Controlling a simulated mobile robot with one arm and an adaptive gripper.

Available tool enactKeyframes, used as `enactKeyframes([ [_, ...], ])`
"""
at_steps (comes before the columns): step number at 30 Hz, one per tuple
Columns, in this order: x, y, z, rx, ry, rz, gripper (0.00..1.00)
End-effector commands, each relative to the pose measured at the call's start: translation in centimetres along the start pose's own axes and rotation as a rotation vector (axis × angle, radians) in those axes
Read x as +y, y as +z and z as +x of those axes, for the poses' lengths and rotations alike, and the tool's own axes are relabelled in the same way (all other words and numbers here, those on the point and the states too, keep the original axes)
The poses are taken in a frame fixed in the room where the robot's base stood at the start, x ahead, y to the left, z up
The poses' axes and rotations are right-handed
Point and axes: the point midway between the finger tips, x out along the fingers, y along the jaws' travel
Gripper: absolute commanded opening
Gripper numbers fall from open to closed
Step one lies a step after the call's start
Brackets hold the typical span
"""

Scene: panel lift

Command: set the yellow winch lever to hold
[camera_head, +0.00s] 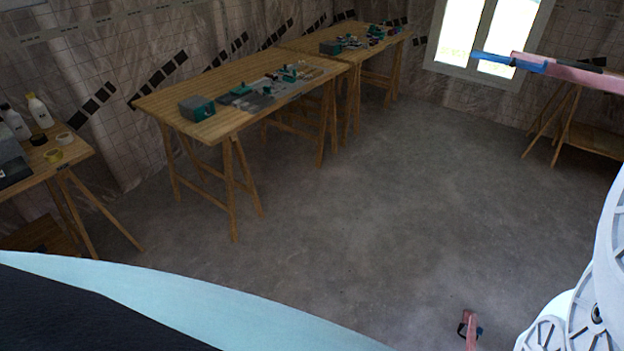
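The yellow winch lever is not visible in this view. A pinkish-red bar (575,74) with a blue end (508,62) reaches in from the upper right edge, raised above the floor; it may be part of the panel lift. My gripper is out of view; only white rounded parts of my arm show at the right edge.
Wooden trestle tables (235,130) with tools line the left wall. A left table (72,160) holds bottles and tape rolls. Another trestle table (590,137) stands at the far right, near a window (487,35). The grey concrete floor (370,200) in the middle is clear.

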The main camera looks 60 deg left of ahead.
Motion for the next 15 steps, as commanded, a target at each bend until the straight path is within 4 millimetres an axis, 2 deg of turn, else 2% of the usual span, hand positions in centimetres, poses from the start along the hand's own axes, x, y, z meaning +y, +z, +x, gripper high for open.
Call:
enactKeyframes([
  [9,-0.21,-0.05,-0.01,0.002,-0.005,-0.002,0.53],
  [10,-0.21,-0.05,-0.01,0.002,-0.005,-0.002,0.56],
  [15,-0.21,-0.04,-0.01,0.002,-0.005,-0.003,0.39],
])
